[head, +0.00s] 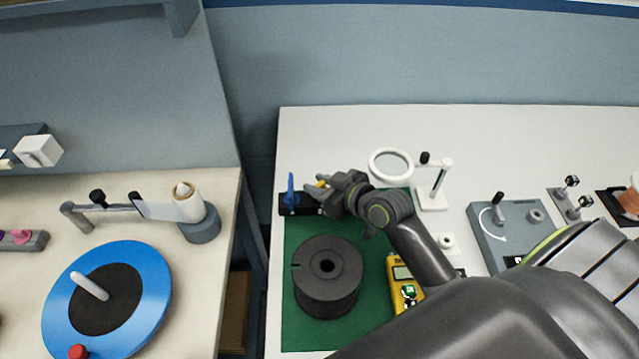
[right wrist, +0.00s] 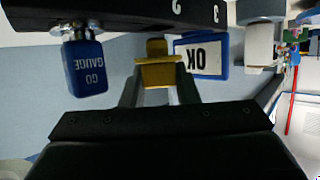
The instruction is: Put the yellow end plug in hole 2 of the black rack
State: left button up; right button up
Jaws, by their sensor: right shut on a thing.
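My right gripper (head: 319,187) is shut on the yellow end plug (right wrist: 158,72), at the back left of the green mat. The plug also shows as a small yellow spot in the head view (head: 322,184). In the right wrist view, which looks upside down, the black rack (right wrist: 130,17) spans the top edge with the numbers 2 and 3 on its face. The plug's narrow end points at the rack's edge near the 2; I cannot tell whether they touch. The rack (head: 291,209) is partly hidden by the gripper in the head view. Hole 2 itself is not visible. My left gripper is not in view.
A blue GO gauge (right wrist: 85,66) and a blue-framed OK sign (right wrist: 204,57) flank the plug. A dark spool (head: 327,285) sits on the green mat (head: 300,335), with a yellow meter (head: 403,285) to its right. A ring magnifier (head: 391,164) stands behind my arm.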

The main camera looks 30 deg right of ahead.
aim_at(319, 184)
jog(key=shift+r, duration=0.15)
jog(key=shift+r+p, duration=1.5)
jog(key=shift+p, duration=0.1)
jog(key=shift+s+a+b, duration=0.15)
jog(key=shift+b, duration=0.15)
jog(key=s+a+r+n+y+b, duration=0.2)
jog(key=s+a+r+b, duration=0.2)
jog(key=s, duration=0.5)
jog(key=shift+a+r+g+b, duration=0.3)
jog(key=shift+r+g+b, duration=0.15)
jog(key=shift+r, duration=0.5)
